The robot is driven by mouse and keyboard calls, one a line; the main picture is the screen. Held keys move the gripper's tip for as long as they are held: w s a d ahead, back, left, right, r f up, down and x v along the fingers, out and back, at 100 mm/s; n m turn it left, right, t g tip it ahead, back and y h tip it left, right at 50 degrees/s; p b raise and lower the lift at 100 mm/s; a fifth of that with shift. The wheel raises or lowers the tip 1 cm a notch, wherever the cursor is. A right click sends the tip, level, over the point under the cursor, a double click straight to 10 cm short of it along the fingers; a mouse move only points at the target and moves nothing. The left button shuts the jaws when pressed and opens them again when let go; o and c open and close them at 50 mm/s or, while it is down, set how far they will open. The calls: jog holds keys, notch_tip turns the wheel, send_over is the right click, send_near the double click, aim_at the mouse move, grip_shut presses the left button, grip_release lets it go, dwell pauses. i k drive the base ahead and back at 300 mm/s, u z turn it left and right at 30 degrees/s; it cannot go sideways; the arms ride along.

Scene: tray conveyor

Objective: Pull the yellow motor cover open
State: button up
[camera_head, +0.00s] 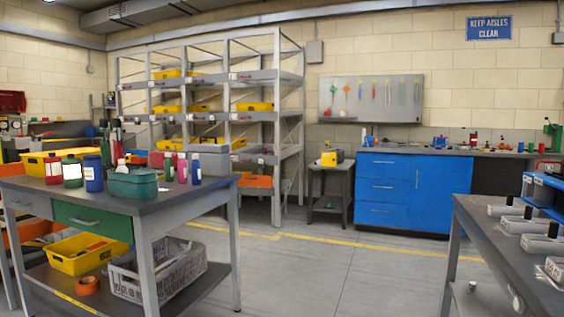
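I cannot make out for certain a yellow motor cover in this view. A small yellow box-shaped thing (332,157) with a dark right side sits on a low grey side table at the back, left of the blue cabinet. It is too small to tell whether it is a cover or whether any part of it is open. My gripper and arm are not in view.
A workbench (150,204) with bottles and bins stands at the near left. Another grey bench (500,243) with several small devices is at the near right. A rack (282,130) and a blue cabinet (400,190) line the back. The floor between is clear.

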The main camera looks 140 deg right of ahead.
aim_at(329, 159)
jog(key=z, duration=5.4)
jog(key=i, duration=1.6)
jog(key=z, duration=0.15)
jog(key=i, duration=3.55)
jog(key=u, duration=0.35)
jog(key=i, duration=1.75)
jog(key=u, duration=0.25)
